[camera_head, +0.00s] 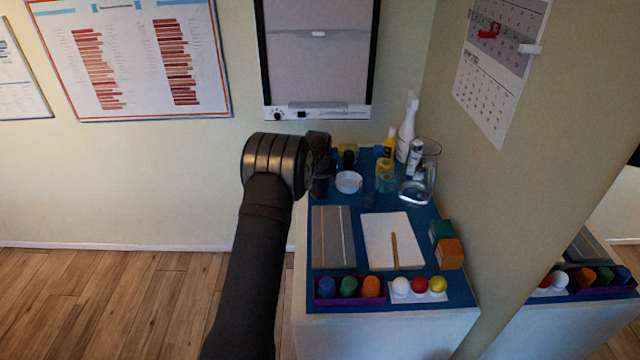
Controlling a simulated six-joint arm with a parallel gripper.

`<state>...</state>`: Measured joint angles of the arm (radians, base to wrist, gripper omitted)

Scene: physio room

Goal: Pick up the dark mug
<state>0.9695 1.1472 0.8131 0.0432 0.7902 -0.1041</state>
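My arm reaches up from the bottom of the head view to the left back part of a blue-topped cabinet (334,279). My gripper (322,160) is at the back left of this top, small and dark, partly hidden behind the wrist. A dark shape that looks like the dark mug (321,186) is right at or just below the gripper. The two blend together, so I cannot tell whether they touch. Whether the fingers are open or shut does not show.
A white dish (348,182) stands just right of the gripper. Yellow containers (385,174), a white spray bottle (406,130) and a glass jug (424,178) stand further right. A grey book (333,238), notepad (391,243) and boxes (449,254) lie in front. A wall bounds the right.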

